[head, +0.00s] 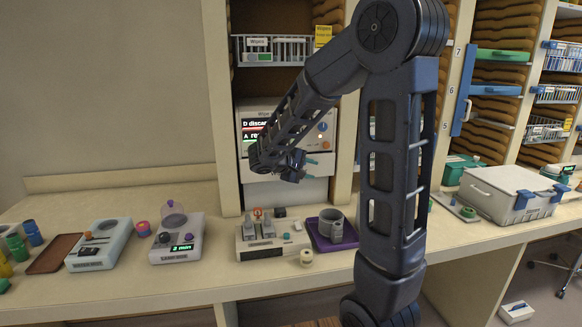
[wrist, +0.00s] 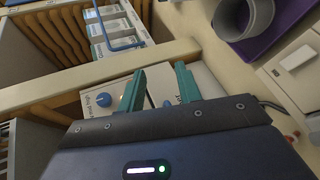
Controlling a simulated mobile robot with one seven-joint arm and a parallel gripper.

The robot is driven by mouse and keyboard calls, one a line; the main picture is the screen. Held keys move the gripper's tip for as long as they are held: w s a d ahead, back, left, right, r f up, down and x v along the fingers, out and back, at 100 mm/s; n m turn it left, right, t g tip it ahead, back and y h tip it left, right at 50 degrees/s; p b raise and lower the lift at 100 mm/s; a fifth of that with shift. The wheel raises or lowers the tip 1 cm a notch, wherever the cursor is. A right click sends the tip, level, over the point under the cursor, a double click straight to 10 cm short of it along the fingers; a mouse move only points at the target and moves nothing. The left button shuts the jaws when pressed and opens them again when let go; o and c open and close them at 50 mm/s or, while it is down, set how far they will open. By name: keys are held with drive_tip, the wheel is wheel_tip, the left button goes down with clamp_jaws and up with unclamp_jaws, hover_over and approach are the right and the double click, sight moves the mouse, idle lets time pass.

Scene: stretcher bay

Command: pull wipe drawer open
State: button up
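A pale wipe unit (head: 262,109) with a dark screen and a blue knob sits in the cabinet bay. A plain pale panel (head: 316,192) shows below it; I cannot tell whether this is the wipe drawer's front, and no handle is clear. My arm hides part of the unit. My gripper (head: 311,168) is in front of the unit's lower part, with its teal fingers apart. In the wrist view my gripper (wrist: 160,84) is open with nothing between the fingers. The unit's face with its blue knob (wrist: 103,99) shows just beyond the fingers; contact cannot be told.
Below on the counter stand a switch box (head: 272,243) and a purple tray (head: 322,244) with a grey cup (head: 331,225). A wooden post (head: 222,130) edges the bay on the left. A wire rack (head: 272,51) is above. A lidded case (head: 500,195) stands right.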

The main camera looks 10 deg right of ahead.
drive_tip(key=w+a+f+n+t, duration=0.35)
drive_tip(key=w+a+t, duration=0.25)
drive_tip(key=w+a, duration=0.4)
drive_tip(key=shift+n, duration=0.25)
drive_tip(key=x, duration=0.9)
drive_tip(key=shift+s+d, duration=0.1)
drive_tip(key=shift+d, duration=0.2)
clamp_jaws()
